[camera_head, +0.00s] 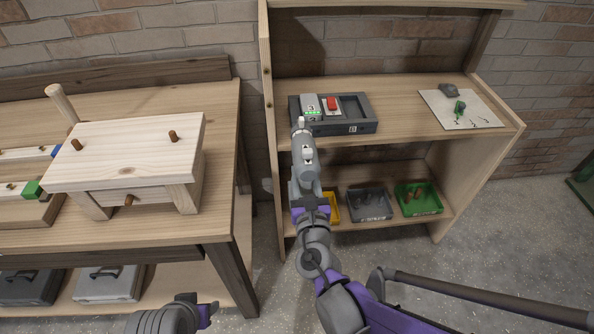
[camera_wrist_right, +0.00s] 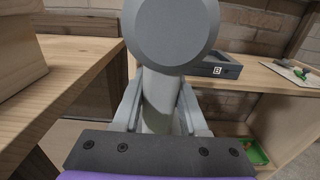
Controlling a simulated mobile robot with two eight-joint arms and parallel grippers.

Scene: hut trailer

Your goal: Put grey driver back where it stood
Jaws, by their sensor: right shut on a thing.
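The grey driver (camera_head: 304,150) is in my right gripper (camera_head: 308,192), in front of the shelf unit's upper board. Its upper end overlaps the front left edge of the dark tray marked B (camera_head: 345,127) in the head view; I cannot tell if they touch. In the right wrist view the driver's big round end (camera_wrist_right: 172,28) and its handle (camera_wrist_right: 158,100) fill the middle, with the gripper fingers (camera_wrist_right: 158,115) closed on both sides of the handle. Tray B (camera_wrist_right: 228,71) also shows behind it. My left gripper's fingers are not visible.
Tray B holds a grey block with a green-lit display (camera_head: 311,105) and a red piece (camera_head: 332,103). A numbered board (camera_head: 478,117) lies to its right. Yellow, grey (camera_head: 369,205) and green bins (camera_head: 420,200) stand on the lower shelf. A workbench with a wooden stool (camera_head: 130,150) is left.

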